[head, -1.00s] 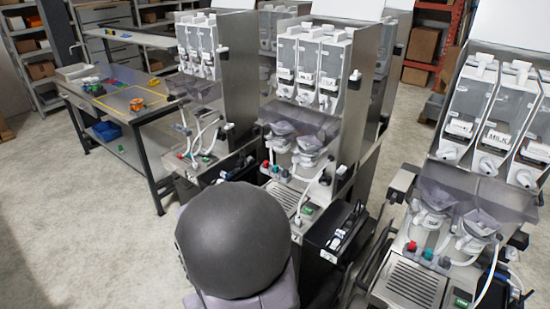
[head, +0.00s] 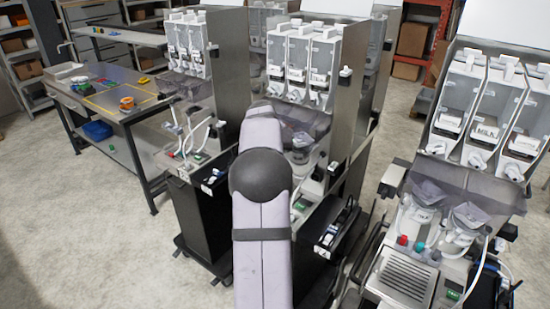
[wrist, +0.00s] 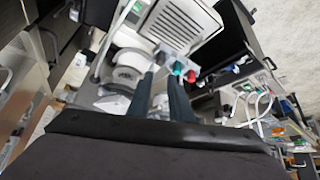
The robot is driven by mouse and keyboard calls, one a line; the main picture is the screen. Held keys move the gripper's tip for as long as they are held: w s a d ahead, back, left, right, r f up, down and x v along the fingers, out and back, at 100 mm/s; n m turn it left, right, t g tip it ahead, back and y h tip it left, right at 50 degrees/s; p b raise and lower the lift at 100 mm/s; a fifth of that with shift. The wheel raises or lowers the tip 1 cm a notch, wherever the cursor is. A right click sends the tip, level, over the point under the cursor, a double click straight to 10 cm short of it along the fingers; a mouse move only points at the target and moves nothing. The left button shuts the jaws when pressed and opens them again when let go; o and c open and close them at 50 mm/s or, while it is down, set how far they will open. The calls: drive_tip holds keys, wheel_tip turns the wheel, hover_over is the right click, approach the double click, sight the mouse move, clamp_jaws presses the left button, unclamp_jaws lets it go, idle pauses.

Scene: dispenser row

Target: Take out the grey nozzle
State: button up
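In the wrist view, my gripper (wrist: 160,78) has two dark fingers with a gap between them, and nothing shows held. The grey nozzle (wrist: 161,57) sits at the end of a short row on a dispenser, just beyond the fingertips. A teal nozzle (wrist: 178,68) and a red nozzle (wrist: 190,75) stand beside it. I cannot tell whether a finger touches the grey nozzle. In the head view, my arm covers the front of the middle dispenser (head: 345,120), hiding its nozzles and my gripper.
A white funnel part (wrist: 128,75) is close to the left finger, and a drip tray (wrist: 180,25) lies beyond the nozzles. Another dispenser (head: 480,130) stands at the right, and a third (head: 228,80) at the left. A worktable (head: 100,95) is at the far left.

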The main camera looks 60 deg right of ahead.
drive_tip(key=shift+a+f+m, duration=0.1)
drive_tip(key=shift+f+m, duration=0.25)
drive_tip(key=shift+m, duration=0.15)
drive_tip(key=shift+f, duration=0.15)
drive_tip(key=shift+p+x, duration=2.05)
drive_tip(key=shift+x, duration=1.45)
drive_tip(key=shift+s, duration=0.1)
drive_tip(key=shift+c, duration=0.6)
clamp_jaws()
drive_tip(key=shift+r, duration=0.2)
